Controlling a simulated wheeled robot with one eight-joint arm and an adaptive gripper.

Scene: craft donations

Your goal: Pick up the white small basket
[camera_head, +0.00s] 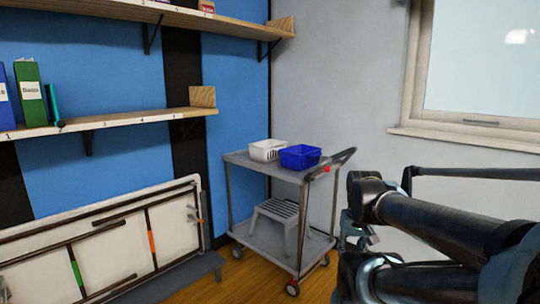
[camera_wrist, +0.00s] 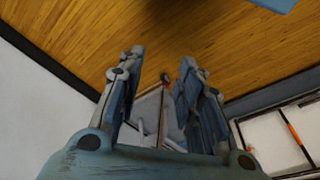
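The white small basket (camera_head: 267,150) sits on the top shelf of a grey cart (camera_head: 240,158), near the wall in the head view. A blue basket (camera_head: 300,157) stands on the same shelf, just right of the white one. My gripper (camera_wrist: 162,72) is open and empty in the wrist view, its two fingers wide apart. In the head view my arm comes in from the right and its end is right of the cart, apart from both baskets. Neither basket can be made out clearly in the wrist view.
A grey step stool (camera_head: 277,212) stands on the cart's lower shelf. The cart's dark handle (camera_head: 343,157) is on its right. A folded white panel (camera_head: 110,240) leans at the left. Wall shelves (camera_head: 130,118) hold binders (camera_head: 31,92). A window (camera_head: 483,70) is at the right.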

